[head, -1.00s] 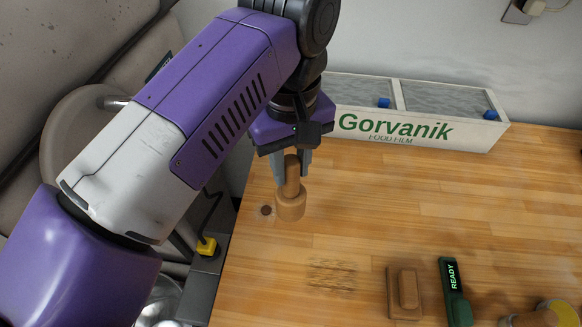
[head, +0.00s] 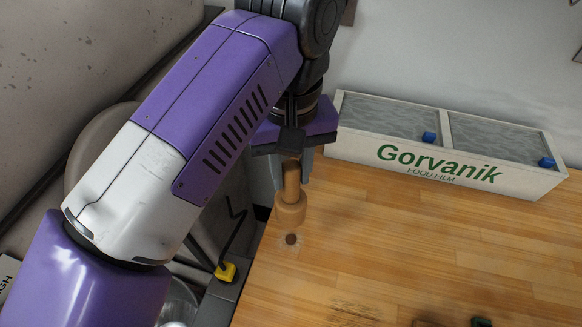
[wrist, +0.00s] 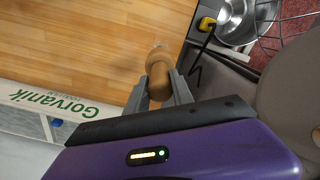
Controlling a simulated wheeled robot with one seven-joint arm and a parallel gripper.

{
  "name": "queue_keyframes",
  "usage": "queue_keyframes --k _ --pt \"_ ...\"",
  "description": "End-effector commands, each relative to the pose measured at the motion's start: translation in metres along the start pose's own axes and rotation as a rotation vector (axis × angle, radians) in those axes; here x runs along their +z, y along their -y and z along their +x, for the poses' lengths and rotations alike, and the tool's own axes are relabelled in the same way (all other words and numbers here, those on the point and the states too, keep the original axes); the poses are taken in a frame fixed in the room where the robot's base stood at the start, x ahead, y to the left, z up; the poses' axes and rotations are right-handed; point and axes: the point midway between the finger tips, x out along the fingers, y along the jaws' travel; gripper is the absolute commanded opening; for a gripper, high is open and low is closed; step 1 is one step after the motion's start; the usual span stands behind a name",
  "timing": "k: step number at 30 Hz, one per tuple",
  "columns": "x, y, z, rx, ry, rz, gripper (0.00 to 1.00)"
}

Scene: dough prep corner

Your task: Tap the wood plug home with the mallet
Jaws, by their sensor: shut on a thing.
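My gripper (head: 292,172) is shut on the handle of the wooden mallet (head: 290,210), which hangs upright with its round head down. In the wrist view the mallet (wrist: 158,72) shows between the two grey fingers of my gripper (wrist: 158,90). The wood plug (head: 291,239) is a small dark round spot in the tabletop, near its left edge. In the head view the mallet head appears just above the plug; the gap between them is hard to judge. In the wrist view the plug cannot be made out.
A white Gorvanik food film box (head: 440,165) stands along the back of the wooden worktop (head: 400,245). A yellow plug-like piece (head: 226,272) with a black cable lies beyond the left edge. The wood around and right of the plug is clear.

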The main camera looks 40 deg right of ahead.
Motion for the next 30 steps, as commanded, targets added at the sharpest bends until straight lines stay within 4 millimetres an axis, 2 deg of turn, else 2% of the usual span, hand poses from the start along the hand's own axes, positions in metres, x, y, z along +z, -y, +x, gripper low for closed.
queue_keyframes --k 11,25,30 --pt "0.000 0.000 0.007 0.002 0.000 -0.001 0.00" --pt "0.000 0.001 0.047 -0.001 -0.001 -0.002 0.00" --pt "0.000 0.001 0.055 -0.002 -0.002 -0.002 0.00"
